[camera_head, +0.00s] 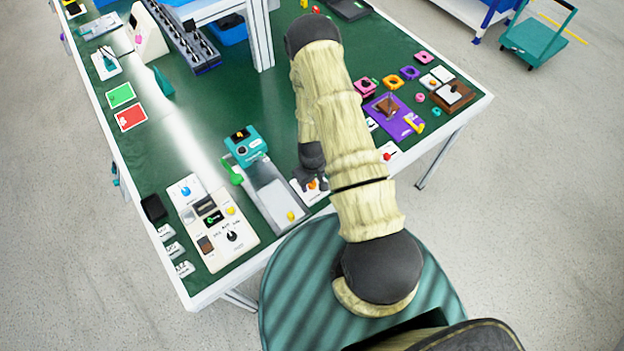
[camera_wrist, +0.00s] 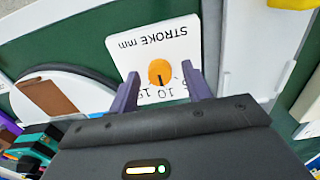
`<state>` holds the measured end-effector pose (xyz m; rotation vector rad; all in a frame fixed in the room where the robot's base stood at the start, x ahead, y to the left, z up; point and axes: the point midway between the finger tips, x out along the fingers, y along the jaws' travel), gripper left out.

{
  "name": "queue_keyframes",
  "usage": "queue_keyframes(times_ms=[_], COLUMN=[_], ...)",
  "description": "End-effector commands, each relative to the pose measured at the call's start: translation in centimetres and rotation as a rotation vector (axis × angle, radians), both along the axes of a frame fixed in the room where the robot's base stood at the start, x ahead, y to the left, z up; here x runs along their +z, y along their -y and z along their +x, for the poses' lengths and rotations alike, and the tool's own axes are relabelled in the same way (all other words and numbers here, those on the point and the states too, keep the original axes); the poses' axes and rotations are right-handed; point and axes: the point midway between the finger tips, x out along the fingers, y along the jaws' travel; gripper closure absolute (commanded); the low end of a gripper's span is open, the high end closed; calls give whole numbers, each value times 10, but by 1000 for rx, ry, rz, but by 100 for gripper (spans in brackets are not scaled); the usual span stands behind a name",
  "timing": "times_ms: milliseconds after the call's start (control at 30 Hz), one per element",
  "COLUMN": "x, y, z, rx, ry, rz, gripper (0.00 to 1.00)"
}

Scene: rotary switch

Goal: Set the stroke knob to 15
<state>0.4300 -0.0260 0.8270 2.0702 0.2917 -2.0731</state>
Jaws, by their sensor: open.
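The stroke knob (camera_wrist: 161,68) is a round orange knob with a dark pointer line, on a white plate (camera_wrist: 135,48) printed "STROKE mm", upside down in the wrist view. The pointer runs from the knob's middle toward the picture bottom, near the "10". Other scale numbers are partly hidden by my fingers. My gripper (camera_wrist: 160,72) is open, with one purple finger on each side of the knob. I cannot tell whether either finger touches it. In the head view, my gripper (camera_head: 314,182) is over the orange knob at the table's front edge, and the plate is partly covered.
A grey slide unit with a teal head (camera_head: 245,146) stands just left of the knob plate. A white control panel (camera_head: 212,222) lies farther left. A purple tray (camera_head: 393,116) lies to the right. Green tabletop (camera_head: 265,105) behind the knob is free.

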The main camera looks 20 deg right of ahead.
Motion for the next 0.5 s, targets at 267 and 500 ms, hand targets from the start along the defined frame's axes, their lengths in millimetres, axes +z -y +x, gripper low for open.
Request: queue_keyframes(times_ms=[267,500], x=[-1,-1], y=[0,0], z=[0,0], rx=[0,0], ry=[1,1], rz=[0,0], gripper=[53,96])
